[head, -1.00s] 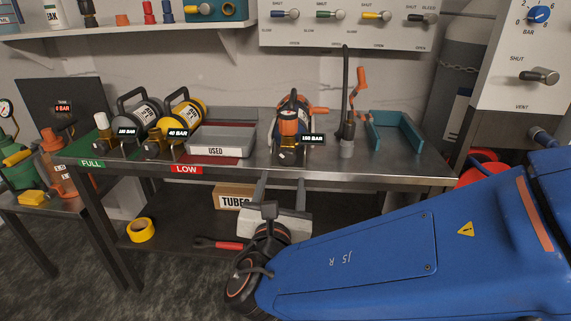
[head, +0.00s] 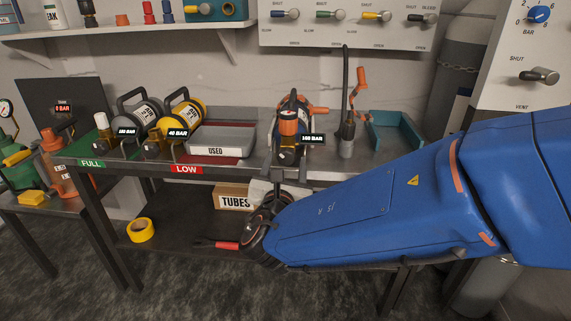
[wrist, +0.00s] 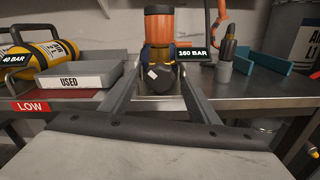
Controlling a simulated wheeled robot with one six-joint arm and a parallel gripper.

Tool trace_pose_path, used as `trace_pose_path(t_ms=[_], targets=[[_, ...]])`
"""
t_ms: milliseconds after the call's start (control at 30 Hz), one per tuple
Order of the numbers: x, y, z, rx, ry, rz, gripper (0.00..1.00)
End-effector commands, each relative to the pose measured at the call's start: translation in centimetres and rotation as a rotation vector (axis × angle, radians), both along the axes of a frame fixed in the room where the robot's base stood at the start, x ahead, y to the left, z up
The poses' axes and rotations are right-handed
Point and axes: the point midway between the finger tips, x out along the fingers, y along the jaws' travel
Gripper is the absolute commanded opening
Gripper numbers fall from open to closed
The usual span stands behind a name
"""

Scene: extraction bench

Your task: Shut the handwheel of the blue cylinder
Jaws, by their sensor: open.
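My gripper (head: 288,168) is open at the bench's front edge. In the wrist view its two long fingers (wrist: 160,78) reach forward on the left and right of the dark part. I cannot tell whether they touch it.
A grey USED tray (head: 220,152), a yellow cylinder (head: 187,113) and a grey cylinder (head: 143,110) stand to the left. A black hose fitting (head: 346,128) and a teal tray (head: 396,132) are to the right. The bench's front edge (wrist: 255,103) lies below my fingers.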

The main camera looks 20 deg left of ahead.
Motion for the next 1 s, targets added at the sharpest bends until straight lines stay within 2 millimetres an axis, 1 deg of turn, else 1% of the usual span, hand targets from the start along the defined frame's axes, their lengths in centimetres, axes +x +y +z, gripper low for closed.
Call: trace_pose_path(t_ms=[33, 67, 100, 167, 200, 233, 467, 633, 767, 1000], targets=[[-0.01, 0.0, 0.0, 0.0, 0.0, 0.0, 0.55], [-0.02, 0.0, 0.0, 0.0, 0.0, 0.0, 0.51], [-0.02, 0.0, -0.01, 0.0, 0.0, 0.0, 0.41], [-0.02, 0.0, -0.01, 0.0, 0.0, 0.0, 0.27], [-0.03, 0.0, -0.01, 0.0, 0.0, 0.0, 0.17], [-0.03, -0.01, -0.01, 0.0, 0.0, 0.0, 0.14], [-0.04, 0.0, -0.01, 0.012, 0.003, 0.0, 0.14], [-0.05, 0.0, -0.02, 0.063, 0.015, 0.0, 0.14], [-0.05, 0.01, -0.02, 0.139, 0.033, 0.0, 0.14], [-0.06, 0.02, -0.02, 0.334, 0.08, 0.0, 0.14]])
